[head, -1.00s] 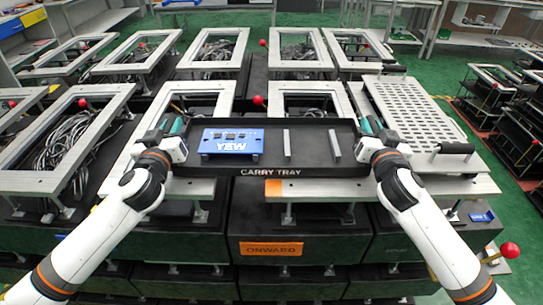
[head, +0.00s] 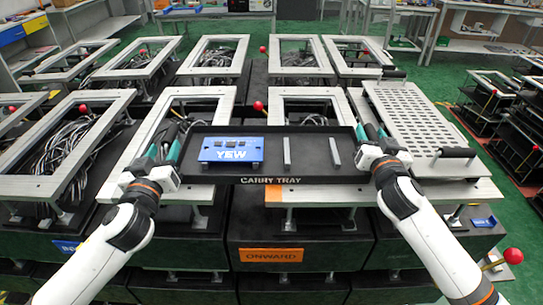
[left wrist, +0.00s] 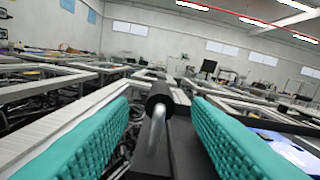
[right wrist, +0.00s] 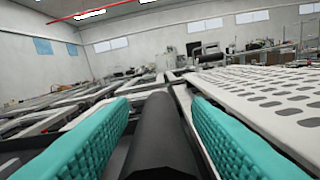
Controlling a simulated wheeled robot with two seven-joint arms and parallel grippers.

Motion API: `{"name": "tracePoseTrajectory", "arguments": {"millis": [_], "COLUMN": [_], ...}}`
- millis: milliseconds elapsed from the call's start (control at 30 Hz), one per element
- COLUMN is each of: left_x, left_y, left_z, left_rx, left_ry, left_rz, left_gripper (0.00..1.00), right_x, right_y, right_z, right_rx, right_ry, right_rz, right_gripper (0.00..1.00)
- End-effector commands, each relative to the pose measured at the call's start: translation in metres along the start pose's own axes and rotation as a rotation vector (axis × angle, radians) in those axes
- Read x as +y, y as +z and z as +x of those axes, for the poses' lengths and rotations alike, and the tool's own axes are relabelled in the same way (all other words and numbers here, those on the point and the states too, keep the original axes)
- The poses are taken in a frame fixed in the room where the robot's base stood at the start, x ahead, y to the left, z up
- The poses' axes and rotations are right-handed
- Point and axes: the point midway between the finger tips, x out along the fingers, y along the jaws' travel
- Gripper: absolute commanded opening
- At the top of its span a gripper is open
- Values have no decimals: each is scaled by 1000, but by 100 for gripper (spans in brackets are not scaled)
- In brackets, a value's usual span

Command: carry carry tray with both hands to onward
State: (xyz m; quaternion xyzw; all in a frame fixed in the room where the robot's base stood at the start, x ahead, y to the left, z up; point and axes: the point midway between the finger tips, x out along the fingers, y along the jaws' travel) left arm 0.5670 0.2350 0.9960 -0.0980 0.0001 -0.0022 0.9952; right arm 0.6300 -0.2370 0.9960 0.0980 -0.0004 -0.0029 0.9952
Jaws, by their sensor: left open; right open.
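The carry tray (head: 272,180) is a black shallow tray in the middle of the head view. It lies level across the grey frames above the orange ONWARD label (head: 270,255); whether it touches them is hard to tell. It holds a blue YEW box (head: 232,150) and two small grey bars (head: 287,152). My left gripper (head: 167,142) is open at the tray's left end, its teal fingers either side of a black handle (left wrist: 158,98). My right gripper (head: 372,134) is open at the right end, its fingers either side of the other black handle (right wrist: 160,135).
An orange patch (head: 273,193) marks the frame edge just before the tray. A perforated plate (head: 410,115) with a black handle lies to the right. Red-knobbed levers (head: 513,256) stick up around. Open frames with cables fill the back and left.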

Motion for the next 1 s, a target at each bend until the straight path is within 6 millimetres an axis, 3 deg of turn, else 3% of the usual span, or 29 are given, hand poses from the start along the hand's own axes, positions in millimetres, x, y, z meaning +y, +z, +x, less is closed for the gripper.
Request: {"name": "tracePoseTrajectory", "arguments": {"millis": [200, 533, 1000], "left_x": [0, 0, 0], "left_y": [-1, 0, 0], "left_z": [-40, -58, -58], "left_rx": [2, -1, 0], "left_ry": [0, 1, 1], "left_rz": [-1, 1, 1], "left_gripper": [44, 44, 44], "right_x": [0, 0, 0], "right_y": [0, -1, -1], "right_z": [0, -9, -100], "right_rx": [0, 2, 2], "right_ry": [0, 1, 0], "right_rz": [0, 1, 2], "right_gripper": [44, 44, 44]}}
